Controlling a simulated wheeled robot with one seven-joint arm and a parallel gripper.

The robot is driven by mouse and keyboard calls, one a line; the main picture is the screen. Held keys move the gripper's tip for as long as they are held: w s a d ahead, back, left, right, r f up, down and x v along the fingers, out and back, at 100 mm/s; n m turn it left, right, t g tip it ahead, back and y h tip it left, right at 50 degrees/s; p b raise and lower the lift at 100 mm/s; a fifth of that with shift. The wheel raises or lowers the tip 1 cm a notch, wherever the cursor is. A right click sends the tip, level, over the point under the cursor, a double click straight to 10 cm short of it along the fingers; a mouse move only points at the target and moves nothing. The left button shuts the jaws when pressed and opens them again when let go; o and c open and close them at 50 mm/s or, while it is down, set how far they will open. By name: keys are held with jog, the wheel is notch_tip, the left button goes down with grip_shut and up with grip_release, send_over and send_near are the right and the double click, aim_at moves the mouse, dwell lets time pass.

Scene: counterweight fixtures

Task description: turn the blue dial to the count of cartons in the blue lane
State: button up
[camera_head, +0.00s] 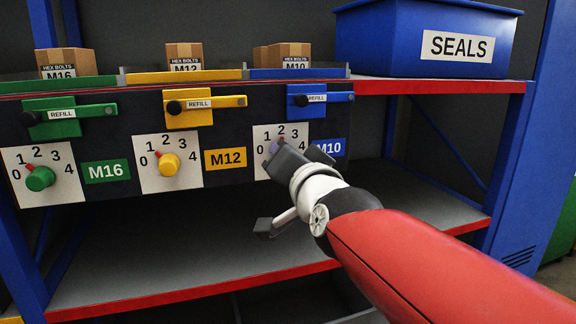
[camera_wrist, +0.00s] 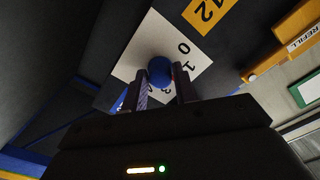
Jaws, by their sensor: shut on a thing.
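The blue dial (camera_wrist: 159,70) is a round knob on a white plate with numbers 0 to 4. In the wrist view my gripper (camera_wrist: 161,88) has its fingers on either side of the knob, shut on it. In the head view my gripper (camera_head: 274,157) covers the dial on the white plate (camera_head: 262,134), so its pointer setting cannot be read surely. The blue lane (camera_head: 300,73) is at the right of the shelf, above the M10 label (camera_head: 331,148). It holds an M10 carton (camera_head: 290,53) with another box edge behind; depth hides the full count.
A blue refill lever (camera_head: 320,98) sits just above the dial. The yellow dial (camera_head: 169,164) and green dial (camera_head: 40,178) are to the left, under their own levers. A blue SEALS bin (camera_head: 385,45) stands at the right. The lower shelf (camera_head: 190,255) is bare.

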dwell(0.4)
jog(key=o, duration=1)
jog(key=shift+c, duration=0.2)
jog(key=shift+s, duration=0.1)
jog(key=v, duration=0.7)
jog(key=shift+s, duration=0.3)
jog(key=shift+d, duration=0.1)
